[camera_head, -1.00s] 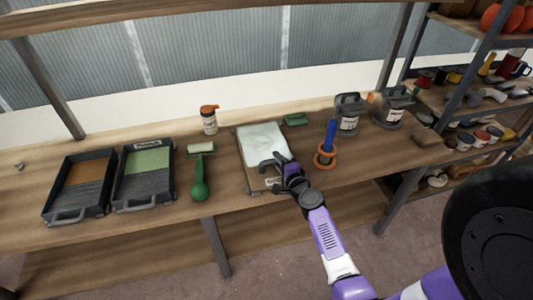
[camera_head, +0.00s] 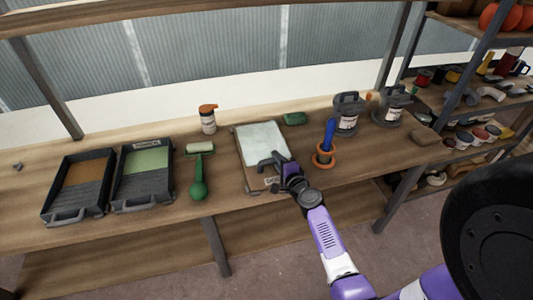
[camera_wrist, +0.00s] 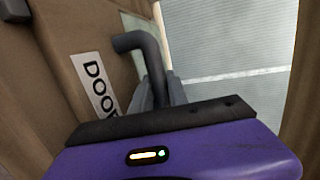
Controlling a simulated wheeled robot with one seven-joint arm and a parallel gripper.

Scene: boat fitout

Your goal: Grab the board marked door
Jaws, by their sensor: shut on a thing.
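The board marked DOOR (camera_head: 248,146) lies on the wooden bench, with a pale sheet-like area on top and a brown border. Its DOOR label shows large in the wrist view (camera_wrist: 100,85), on the brown face. A dark grey bent handle (camera_wrist: 137,42) stands on the board beside the label. My gripper (camera_head: 280,165) is at the board's near right part, shut on this handle. In the wrist view my gripper's fingers (camera_wrist: 160,92) close around the handle's lower end, and the exact contact is partly hidden.
Two black trays (camera_head: 78,187) (camera_head: 143,178) and a green-handled roller (camera_head: 199,172) lie left of the board. An orange-ringed stand with a blue handle (camera_head: 327,145) is close on the right. Grey jugs (camera_head: 347,116) and a green block (camera_head: 295,118) stand behind.

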